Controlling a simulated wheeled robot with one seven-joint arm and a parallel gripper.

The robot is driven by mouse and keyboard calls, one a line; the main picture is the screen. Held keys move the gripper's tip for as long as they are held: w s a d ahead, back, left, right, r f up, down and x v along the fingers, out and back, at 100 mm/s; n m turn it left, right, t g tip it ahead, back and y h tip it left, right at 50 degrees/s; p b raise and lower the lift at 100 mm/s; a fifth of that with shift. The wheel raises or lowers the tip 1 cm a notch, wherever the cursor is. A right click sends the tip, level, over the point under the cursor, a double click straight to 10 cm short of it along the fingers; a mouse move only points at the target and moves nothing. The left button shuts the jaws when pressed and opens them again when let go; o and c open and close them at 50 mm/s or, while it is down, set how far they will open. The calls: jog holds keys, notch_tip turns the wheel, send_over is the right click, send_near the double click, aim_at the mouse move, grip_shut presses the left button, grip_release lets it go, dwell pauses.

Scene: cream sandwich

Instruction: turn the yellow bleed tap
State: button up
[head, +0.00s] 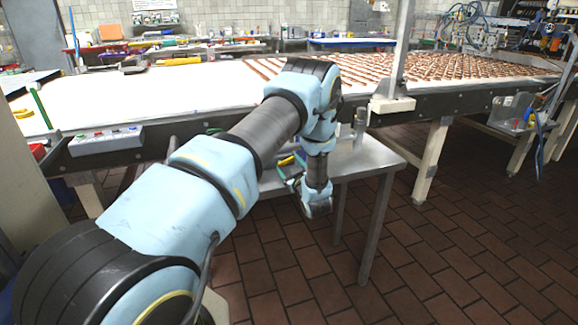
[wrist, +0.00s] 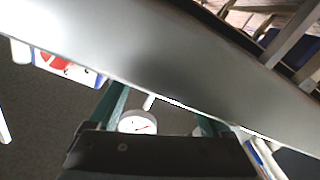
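My gripper (head: 314,206) hangs low in the head view, in front of the small metal side table. In the wrist view its two teal fingers (wrist: 160,108) stand apart with nothing clearly held between them. A round white gauge with a red needle (wrist: 137,122) shows between the fingers, beyond them. A small yellow part (head: 287,161) shows beside my arm at the side table, partly hidden; I cannot tell whether it is the bleed tap. No yellow tap can be made out in the wrist view.
The grey metal side table (head: 372,157) stands close to my arm, and a broad grey surface (wrist: 170,60) crosses the wrist view close by. A long conveyor (head: 180,88) runs behind, with brown pieces at right. The brick floor (head: 450,260) at right is clear.

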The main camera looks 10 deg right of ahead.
jog(key=c, duration=0.7)
jog(key=shift+d+f+m+b, duration=0.1)
jog(key=shift+f+m+b, duration=0.3)
jog(key=shift+m+b, duration=0.6)
jog(key=shift+f+m+b, duration=0.1)
jog(key=shift+m+b, duration=0.7)
jog(key=shift+b, duration=0.1)
jog(key=shift+m, duration=0.4)
jog(key=o, duration=1.2)
jog(key=shift+c, duration=0.2)
jog(key=s+d+b, duration=0.1)
jog(key=s+b, duration=0.2)
jog(key=s, duration=0.7)
jog(key=shift+s+d, duration=0.15)
jog(key=shift+s, duration=0.25)
